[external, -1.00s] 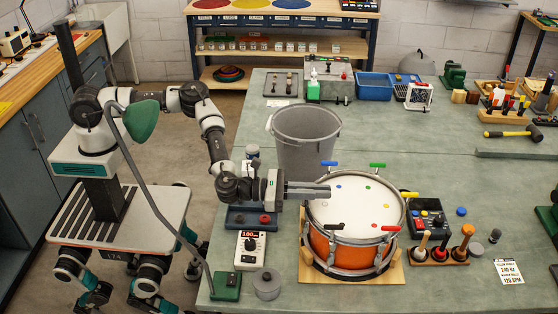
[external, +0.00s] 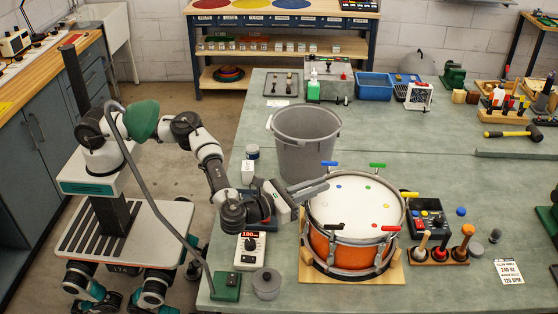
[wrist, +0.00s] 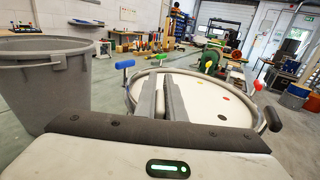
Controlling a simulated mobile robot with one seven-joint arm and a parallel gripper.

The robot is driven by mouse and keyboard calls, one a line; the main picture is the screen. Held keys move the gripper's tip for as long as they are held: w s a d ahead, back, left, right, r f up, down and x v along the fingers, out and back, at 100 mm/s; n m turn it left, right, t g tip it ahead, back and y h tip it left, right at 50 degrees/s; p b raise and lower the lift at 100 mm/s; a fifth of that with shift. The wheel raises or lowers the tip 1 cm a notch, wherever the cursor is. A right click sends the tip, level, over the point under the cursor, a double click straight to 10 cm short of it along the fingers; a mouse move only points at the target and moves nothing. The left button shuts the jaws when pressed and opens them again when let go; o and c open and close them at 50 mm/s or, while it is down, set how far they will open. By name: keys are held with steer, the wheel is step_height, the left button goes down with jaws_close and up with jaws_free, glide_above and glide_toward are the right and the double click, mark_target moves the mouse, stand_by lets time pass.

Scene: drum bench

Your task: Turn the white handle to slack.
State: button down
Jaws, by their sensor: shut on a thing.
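The drum (external: 350,207) has a white head, an orange shell and a metal rim, and sits on a wooden board. Coloured handles stand around the rim: blue (external: 329,163), green (external: 377,165), yellow (external: 409,194), red (external: 390,228) and black (external: 335,227). My gripper (external: 322,186) reaches over the drum's left rim, its fingers slanting up to the right. In the wrist view my gripper (wrist: 165,80) has its fingers close together above the rim.
A grey bin (external: 305,140) stands close behind my gripper. A white meter with a dial (external: 250,247) and a round grey tin (external: 266,283) lie in front of it. A control box (external: 428,220) and a rack of tools (external: 440,255) stand right of the drum.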

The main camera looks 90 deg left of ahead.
steer(key=shift+s+a+f+n+g+y+b, duration=0.1)
steer(key=shift+s+a+n+g+y+b, duration=0.1)
steer(key=shift+n+g+y+b, duration=0.7)
steer(key=shift+s+a+f+n+g+y+b, duration=0.15)
steer(key=shift+n+g+y+b, duration=0.4)
steer(key=shift+y+b, duration=0.65)
steer(key=shift+a+r+n+g+b, duration=0.1)
steer(key=shift+r+n+g+b, duration=0.15)
steer(key=shift+b, duration=0.2)
steer(key=c, duration=1.8)
jaws_free()
steer(key=shift+c, duration=0.2)
steer(key=v, duration=0.7)
steer(key=shift+s, duration=0.2)
